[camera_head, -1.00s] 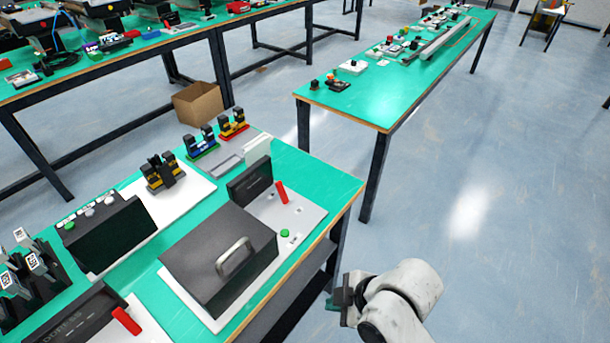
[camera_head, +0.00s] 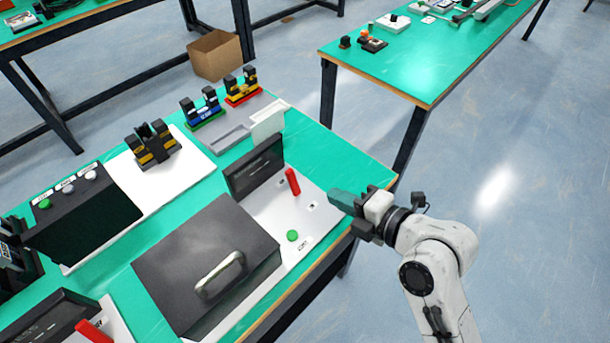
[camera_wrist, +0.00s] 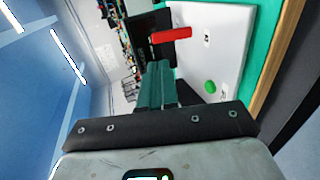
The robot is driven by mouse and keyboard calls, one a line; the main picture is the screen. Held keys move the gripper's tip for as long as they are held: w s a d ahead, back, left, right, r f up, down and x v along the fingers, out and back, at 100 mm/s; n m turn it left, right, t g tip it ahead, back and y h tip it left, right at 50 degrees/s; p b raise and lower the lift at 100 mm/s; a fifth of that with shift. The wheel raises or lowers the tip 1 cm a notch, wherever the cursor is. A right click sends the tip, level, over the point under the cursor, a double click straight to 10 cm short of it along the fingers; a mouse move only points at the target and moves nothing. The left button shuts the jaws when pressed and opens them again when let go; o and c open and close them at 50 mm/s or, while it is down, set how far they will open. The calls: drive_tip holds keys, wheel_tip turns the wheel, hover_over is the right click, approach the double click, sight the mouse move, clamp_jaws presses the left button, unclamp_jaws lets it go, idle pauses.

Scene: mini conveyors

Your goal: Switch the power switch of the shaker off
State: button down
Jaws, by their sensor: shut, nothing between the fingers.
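The shaker is a dark box with a metal handle (camera_head: 205,265) on a white base plate (camera_head: 262,222) on the green table. On its plate are a red lever (camera_head: 292,181), a green button (camera_head: 292,235) and small labelled spots; which of them is the power switch I cannot tell. My gripper (camera_head: 335,200) is shut and empty, above the plate's right edge and right of the red lever, apart from it. In the wrist view my gripper's green fingers (camera_wrist: 158,85) are together, with the red lever (camera_wrist: 170,35) beyond them and the green button (camera_wrist: 210,87) to the right.
A dark upright panel (camera_head: 255,168) stands behind the red lever. Grey trays (camera_head: 228,138) and small coloured stands (camera_head: 202,108) are at the table's back. A black box with buttons (camera_head: 82,210) is at left. A second green table (camera_head: 420,70) stands beyond a floor gap.

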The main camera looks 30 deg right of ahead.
sight(292, 176)
drive_tip(key=p+x, duration=0.2)
drive_tip(key=x, duration=0.9)
drive_tip(key=shift+a+f, duration=0.1)
drive_tip(key=shift+w+a+r+g+p, duration=0.25)
drive_tip(key=shift+w+g+p, duration=0.2)
drive_tip(key=shift+p, duration=0.2)
drive_tip(key=shift+w+g+h+p, duration=0.3)
drive_tip(key=shift+g+p, duration=0.15)
drive_tip(key=shift+p, duration=0.25)
drive_tip(key=shift+f, duration=0.25)
